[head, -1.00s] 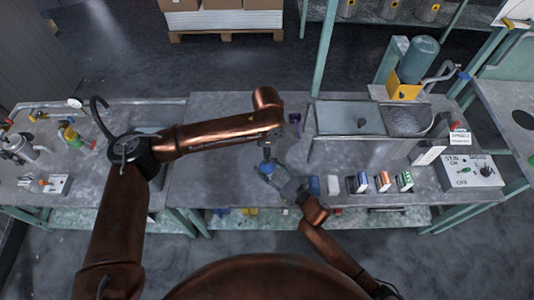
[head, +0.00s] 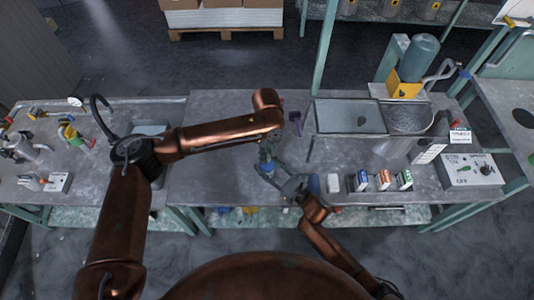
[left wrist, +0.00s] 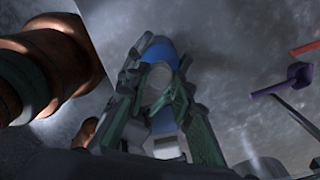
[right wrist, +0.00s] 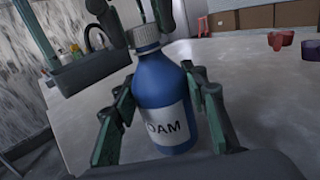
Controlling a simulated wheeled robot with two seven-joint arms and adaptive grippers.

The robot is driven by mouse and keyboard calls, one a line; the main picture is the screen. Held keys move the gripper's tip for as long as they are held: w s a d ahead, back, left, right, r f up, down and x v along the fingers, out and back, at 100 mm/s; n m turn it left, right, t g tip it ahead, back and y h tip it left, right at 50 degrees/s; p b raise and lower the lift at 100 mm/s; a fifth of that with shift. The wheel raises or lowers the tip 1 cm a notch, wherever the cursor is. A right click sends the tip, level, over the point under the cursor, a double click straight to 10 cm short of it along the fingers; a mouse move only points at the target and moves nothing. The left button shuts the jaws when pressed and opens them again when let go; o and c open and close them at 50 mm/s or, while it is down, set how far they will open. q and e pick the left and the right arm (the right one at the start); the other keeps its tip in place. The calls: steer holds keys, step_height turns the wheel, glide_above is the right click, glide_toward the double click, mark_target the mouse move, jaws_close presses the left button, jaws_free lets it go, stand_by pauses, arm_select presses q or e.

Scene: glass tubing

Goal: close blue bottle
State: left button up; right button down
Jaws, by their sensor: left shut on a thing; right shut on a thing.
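The blue bottle (right wrist: 165,105) stands upright, with a white label reading "OAM" and a ribbed grey-white cap (right wrist: 146,36) on its neck. In the head view the bottle (head: 267,168) is small and partly hidden below my left gripper (head: 267,152). My right gripper (right wrist: 158,105) is shut on the bottle's body, one finger on each side. My left gripper's fingers reach down at the cap from above. The left wrist view shows my left gripper (left wrist: 158,75) shut around the cap (left wrist: 157,88), with blue bottle (left wrist: 160,48) beyond. Whether the cap is fully seated is hard to tell.
A purple tool (head: 295,118) lies behind the bottle on the grey table (head: 220,185).

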arm_select(q)
steer(key=m, duration=2.4)
steer(key=shift+w, duration=0.1)
steer(key=o, duration=0.7)
steer(key=shift+c, duration=0.2)
